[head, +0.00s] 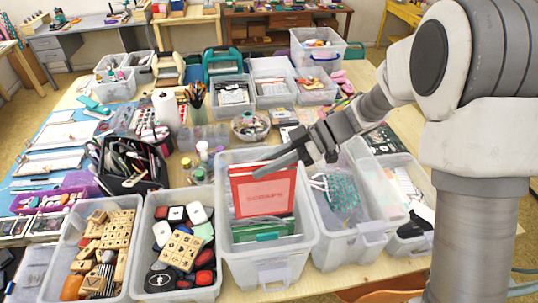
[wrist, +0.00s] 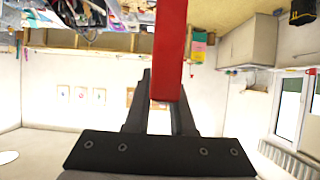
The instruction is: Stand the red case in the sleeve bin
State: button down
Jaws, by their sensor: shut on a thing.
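The red case (head: 263,193) with pale lettering stands upright, its broad face towards the head camera. My gripper (head: 283,155) is shut on it near its top edge, coming from the upper right. In the wrist view the case shows edge-on as a red bar (wrist: 169,50) between the dark fingers (wrist: 160,103). The clear plastic bin (head: 268,272) lies around and below it in the head view, with green cases (head: 265,230) standing in it. The red case's lower edge appears within the bin's opening, just behind the green cases. Whether it touches the bin floor is hidden.
A clear bin of stamps and inkpads (head: 180,247) stands left of it, and a bin of wooden stamps (head: 103,245) farther left. A bin with teal patterned things (head: 341,192) stands close on the right. Behind are a jar (head: 250,126) and more bins. Free room is small.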

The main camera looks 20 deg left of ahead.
send_over(265, 213)
jog(key=shift+w+a+f, duration=0.1)
jog(key=shift+w+f, duration=0.1)
jog(key=shift+f, duration=1.1)
jog(key=shift+w+f, duration=0.2)
jog(key=shift+f, duration=1.1)
notch_tip(265, 213, down, 3)
jog(key=shift+r+b, duration=0.1)
jog(key=shift+b, duration=0.8)
notch_tip(265, 213, down, 8)
jog(key=b, duration=0.8)
jog(key=shift+b, duration=0.35)
jog(key=shift+f, duration=1.15)
